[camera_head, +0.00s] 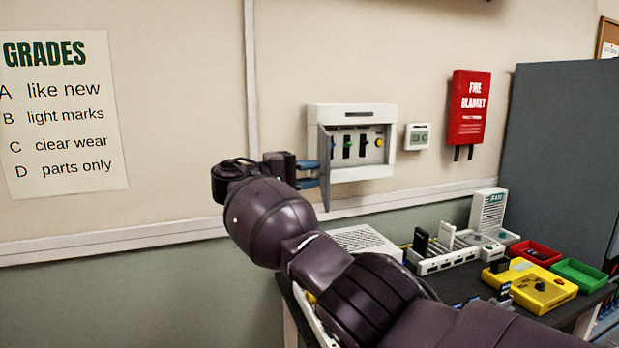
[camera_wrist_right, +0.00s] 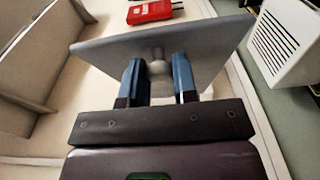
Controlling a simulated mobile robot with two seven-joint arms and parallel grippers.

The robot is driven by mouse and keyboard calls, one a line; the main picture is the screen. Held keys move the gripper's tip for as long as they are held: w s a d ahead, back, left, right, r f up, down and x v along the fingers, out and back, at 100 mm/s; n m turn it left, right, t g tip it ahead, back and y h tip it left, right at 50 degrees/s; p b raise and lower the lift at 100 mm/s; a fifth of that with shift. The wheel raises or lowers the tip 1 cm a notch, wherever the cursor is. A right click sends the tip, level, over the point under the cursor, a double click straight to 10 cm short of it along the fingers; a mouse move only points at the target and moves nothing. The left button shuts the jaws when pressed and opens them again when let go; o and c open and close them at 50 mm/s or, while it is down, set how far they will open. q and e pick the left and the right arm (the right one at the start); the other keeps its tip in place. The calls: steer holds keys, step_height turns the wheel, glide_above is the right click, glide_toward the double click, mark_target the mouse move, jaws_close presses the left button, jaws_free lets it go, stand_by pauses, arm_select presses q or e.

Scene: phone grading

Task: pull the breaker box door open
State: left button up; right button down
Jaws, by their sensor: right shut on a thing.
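The breaker box (camera_head: 353,110) is a white box on the wall in the head view. Its door (camera_head: 325,160) stands swung out at the box's left side, and the switches inside show. In the right wrist view the grey door (camera_wrist_right: 110,52) spans the top, with a round knob (camera_wrist_right: 156,67) on its face. My right gripper (camera_head: 318,173) is at the door's outer side. In the right wrist view its blue fingers (camera_wrist_right: 158,80) are on either side of the knob, shut on it. My left gripper is not in view.
A red fire blanket case (camera_head: 470,100) and a small white thermostat (camera_head: 417,136) hang right of the box. Below, a dark table (camera_head: 460,284) holds a white rack (camera_head: 440,262), a yellow device (camera_head: 530,286), and red (camera_head: 535,252) and green (camera_head: 580,275) trays. A grey partition stands at right.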

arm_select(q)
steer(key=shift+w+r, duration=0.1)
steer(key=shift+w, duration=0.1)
arm_select(e)
steer(key=shift+a, duration=0.1)
steer(key=c, duration=0.9)
jaws_free()
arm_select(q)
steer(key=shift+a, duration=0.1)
